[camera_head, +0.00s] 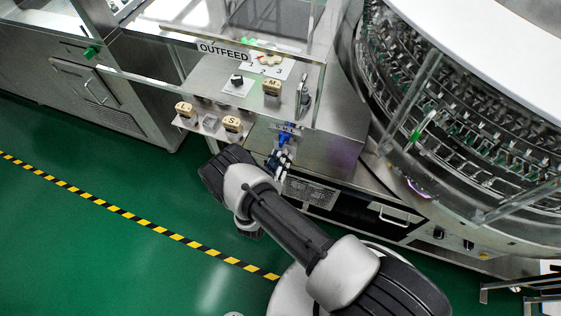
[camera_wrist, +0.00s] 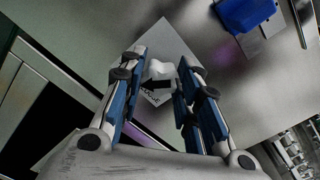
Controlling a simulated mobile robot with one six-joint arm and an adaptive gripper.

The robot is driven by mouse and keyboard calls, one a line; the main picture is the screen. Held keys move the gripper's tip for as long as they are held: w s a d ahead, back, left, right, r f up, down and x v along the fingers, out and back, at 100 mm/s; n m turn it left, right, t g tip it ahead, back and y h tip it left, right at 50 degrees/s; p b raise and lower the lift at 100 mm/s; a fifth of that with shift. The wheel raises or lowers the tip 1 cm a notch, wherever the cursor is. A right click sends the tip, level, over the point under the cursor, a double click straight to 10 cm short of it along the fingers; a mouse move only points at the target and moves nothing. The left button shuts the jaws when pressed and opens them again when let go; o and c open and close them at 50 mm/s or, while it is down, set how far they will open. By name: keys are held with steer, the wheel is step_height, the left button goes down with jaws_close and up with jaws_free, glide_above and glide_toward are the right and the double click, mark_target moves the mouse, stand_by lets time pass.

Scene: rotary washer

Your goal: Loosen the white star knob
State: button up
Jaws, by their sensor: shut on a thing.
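The white star knob (camera_wrist: 160,70) sits on a pale diamond-shaped plate (camera_wrist: 172,38) on the steel panel in the wrist view. My gripper (camera_wrist: 163,64) has its two blue-and-grey fingers on either side of the knob, shut on it. The lower part of the plate carries dark print, partly covered by the fingers. In the head view my gripper (camera_head: 280,158) is at the front of the steel cabinet below the OUTFEED sign. The knob cannot be made out there.
A blue part (camera_head: 285,137) is just above my gripper and also shows in the wrist view (camera_wrist: 243,14). Several tan-topped knobs, such as one (camera_head: 233,124), stand on the cabinet's ledges. The rotary washer (camera_head: 470,130) is at right. Green floor is open at left.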

steer(key=shift+f+n+b, duration=0.15)
steer(key=shift+n+b, duration=0.6)
steer(key=shift+n, duration=3.7)
steer(key=shift+f+n+b, duration=0.1)
steer(key=shift+n+b, duration=0.65)
steer(key=shift+n, duration=3.7)
steer(key=o, duration=1.1)
steer(key=shift+s, duration=0.1)
steer(key=v, duration=1.2)
